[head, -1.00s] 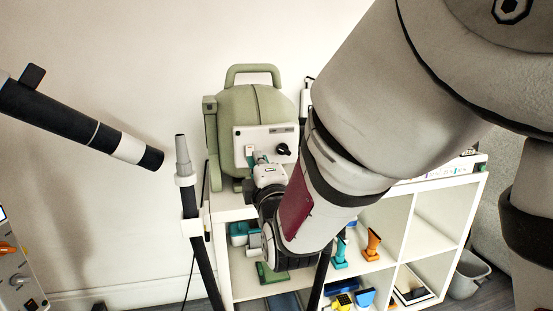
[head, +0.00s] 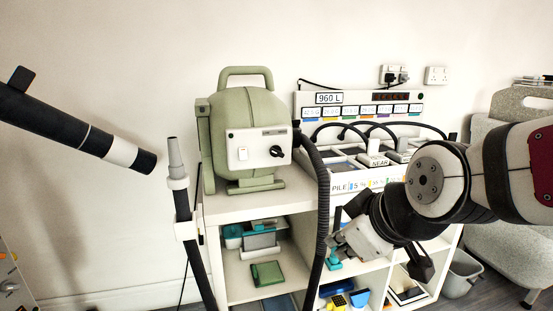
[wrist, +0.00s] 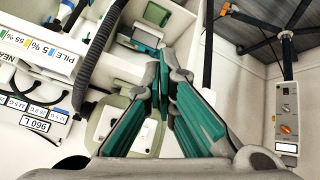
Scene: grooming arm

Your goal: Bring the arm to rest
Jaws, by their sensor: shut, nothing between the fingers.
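My arm reaches in from the right in the head view, and its wrist is bent down and to the left. My gripper (head: 335,258) points down-left in front of the white shelf unit's open compartments, right of the black hose. In the wrist view the teal-padded fingers of my gripper (wrist: 162,72) are together at the tips with nothing between them. The fingertips are partly hard to separate from the teal things on the shelf in the head view.
The green vacuum unit (head: 248,135) stands on the white shelf unit (head: 265,205). A black hose (head: 322,200) hangs beside it. A labelled tray station (head: 360,105) is behind my wrist. A grey chair (head: 490,240) and bin (head: 462,277) stand right. A black tube (head: 70,125) juts in from the left.

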